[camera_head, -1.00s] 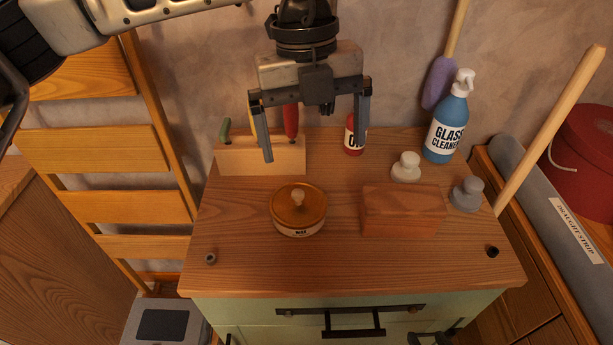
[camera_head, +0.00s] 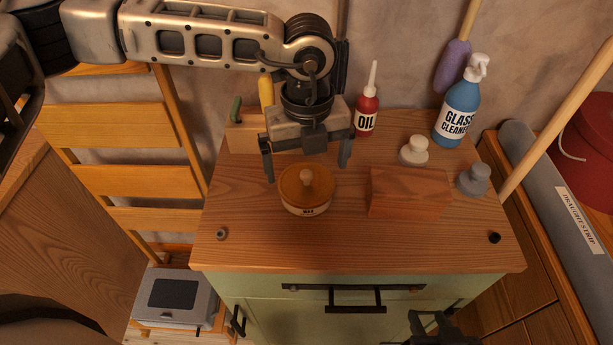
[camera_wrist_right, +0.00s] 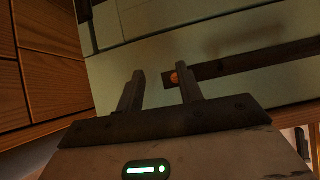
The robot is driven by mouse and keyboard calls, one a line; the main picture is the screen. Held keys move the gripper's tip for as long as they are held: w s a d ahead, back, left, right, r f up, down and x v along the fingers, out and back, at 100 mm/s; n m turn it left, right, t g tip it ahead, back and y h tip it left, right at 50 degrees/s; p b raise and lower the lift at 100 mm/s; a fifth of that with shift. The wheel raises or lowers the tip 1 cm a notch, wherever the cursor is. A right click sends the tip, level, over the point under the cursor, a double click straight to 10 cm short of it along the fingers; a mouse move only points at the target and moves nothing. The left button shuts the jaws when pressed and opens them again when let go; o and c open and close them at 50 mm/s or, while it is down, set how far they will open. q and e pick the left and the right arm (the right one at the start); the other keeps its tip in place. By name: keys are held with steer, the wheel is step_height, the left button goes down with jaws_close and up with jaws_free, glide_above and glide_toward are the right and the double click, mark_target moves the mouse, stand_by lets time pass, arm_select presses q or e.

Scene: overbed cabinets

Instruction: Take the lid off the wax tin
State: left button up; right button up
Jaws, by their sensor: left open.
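My left gripper (camera_head: 308,170) is open and points down just behind and over the tin. Its two fingers are spread to either side of the lid, and nothing is between them; I cannot tell the exact height above the lid. My right gripper (camera_head: 435,325) is low in front of the cabinet. In the right wrist view its fingers (camera_wrist_right: 161,88) are apart and empty, facing the green cabinet front.
A wooden block (camera_head: 408,193) stands right of the tin. A red oil bottle (camera_head: 367,115), a glass cleaner bottle (camera_head: 457,115), a white stopper-like piece (camera_head: 414,150) and a grey one (camera_head: 474,179) stand behind and right. The cabinet top's front strip is mostly clear.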

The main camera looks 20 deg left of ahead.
mark_target(307, 174)
arm_select(q)
step_height(307, 174, down, 3)
steer(key=shift+f, duration=0.15)
steer(key=c, duration=0.7)
